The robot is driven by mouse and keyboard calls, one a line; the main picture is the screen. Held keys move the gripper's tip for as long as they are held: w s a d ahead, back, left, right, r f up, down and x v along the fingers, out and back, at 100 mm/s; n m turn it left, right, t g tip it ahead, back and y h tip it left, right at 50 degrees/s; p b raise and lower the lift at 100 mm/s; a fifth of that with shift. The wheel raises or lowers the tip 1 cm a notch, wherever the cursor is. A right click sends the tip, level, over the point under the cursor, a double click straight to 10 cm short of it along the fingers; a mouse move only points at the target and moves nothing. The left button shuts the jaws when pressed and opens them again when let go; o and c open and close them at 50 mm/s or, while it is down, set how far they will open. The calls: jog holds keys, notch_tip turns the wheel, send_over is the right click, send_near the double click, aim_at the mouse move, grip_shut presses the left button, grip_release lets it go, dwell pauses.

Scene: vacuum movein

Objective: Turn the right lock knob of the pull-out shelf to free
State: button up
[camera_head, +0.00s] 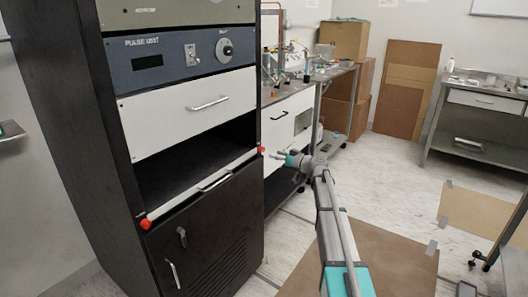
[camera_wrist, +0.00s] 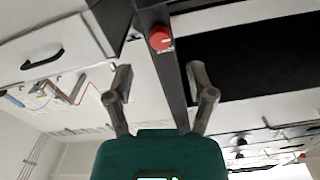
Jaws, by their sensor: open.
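The right lock knob (camera_head: 261,150) is a small red knob at the right end of the pull-out shelf (camera_head: 190,192) in the black rack. In the wrist view the red knob (camera_wrist: 160,38) sits on a dark post, just beyond and roughly between my fingertips. My gripper (camera_head: 276,155) is open and empty, close to the knob on its right in the head view. In the wrist view the gripper (camera_wrist: 160,82) shows both fingers apart, not touching the knob. The left lock knob (camera_head: 144,224), also red, is at the shelf's left end.
A white drawer (camera_head: 186,110) and the pulse unit (camera_head: 180,60) are above the shelf opening. A black cabinet door (camera_head: 215,225) is below. A bench with white drawers (camera_head: 290,122) stands right behind the rack. Cardboard boxes (camera_head: 345,40) are at the back.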

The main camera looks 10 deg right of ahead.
aim_at(264, 150)
jog(key=shift+x, duration=3.2)
grip_shut()
